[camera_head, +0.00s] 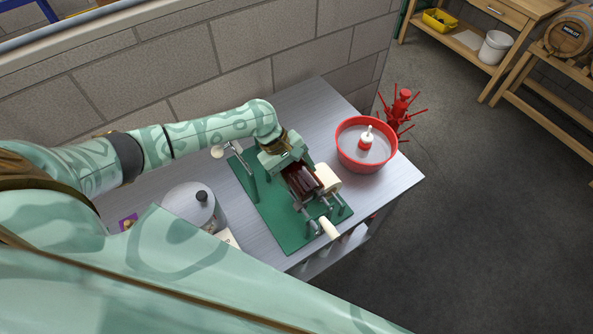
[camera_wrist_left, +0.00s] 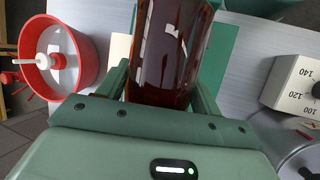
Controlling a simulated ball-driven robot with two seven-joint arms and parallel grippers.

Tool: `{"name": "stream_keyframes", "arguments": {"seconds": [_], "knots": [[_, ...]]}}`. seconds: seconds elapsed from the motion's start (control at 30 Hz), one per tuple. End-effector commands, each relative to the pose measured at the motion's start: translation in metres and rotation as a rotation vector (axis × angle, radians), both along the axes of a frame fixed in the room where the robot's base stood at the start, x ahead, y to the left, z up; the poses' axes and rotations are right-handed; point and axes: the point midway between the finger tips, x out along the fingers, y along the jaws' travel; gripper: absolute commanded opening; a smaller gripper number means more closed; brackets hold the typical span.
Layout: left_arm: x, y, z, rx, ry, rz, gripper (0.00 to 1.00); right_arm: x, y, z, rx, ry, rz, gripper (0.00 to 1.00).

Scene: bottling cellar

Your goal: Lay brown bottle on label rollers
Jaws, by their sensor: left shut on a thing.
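The brown bottle (camera_head: 304,183) is at the label rollers, over the green base (camera_head: 268,205) of the labeller. My left gripper (camera_head: 290,165) is shut on the bottle from the wall side. In the left wrist view the brown bottle (camera_wrist_left: 172,50) lies between the fingers of my left gripper (camera_wrist_left: 165,85) and runs away from the palm. A cream label roll (camera_head: 327,178) sits beside the bottle. The rollers (camera_head: 312,226) show only in part at its near end. I cannot tell whether the bottle rests on them. My right gripper is not in view.
A red bowl (camera_head: 351,155) with a white-and-red centre piece stands right of the labeller, before a red bottle tree (camera_head: 403,108). The wall borders the table's back.

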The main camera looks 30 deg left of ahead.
Motion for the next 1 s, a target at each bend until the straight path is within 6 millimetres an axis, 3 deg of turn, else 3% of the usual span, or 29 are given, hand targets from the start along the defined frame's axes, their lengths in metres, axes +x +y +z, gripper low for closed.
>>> {"name": "stream_keyframes", "arguments": {"seconds": [0.8,0.83,0.9,1.0], "knots": [[0.0014,-0.0004,-0.0035,-0.002,-0.003,0.001,0.00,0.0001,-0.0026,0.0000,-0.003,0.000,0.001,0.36],[0.0014,-0.0004,-0.0035,-0.002,-0.003,0.001,0.68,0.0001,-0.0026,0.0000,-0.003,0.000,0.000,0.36],[0.0013,-0.0003,-0.0036,-0.002,-0.003,0.001,0.88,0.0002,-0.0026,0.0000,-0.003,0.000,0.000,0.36],[0.0009,-0.0002,-0.0042,-0.002,-0.003,0.000,0.91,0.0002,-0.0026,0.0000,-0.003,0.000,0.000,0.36]]}}
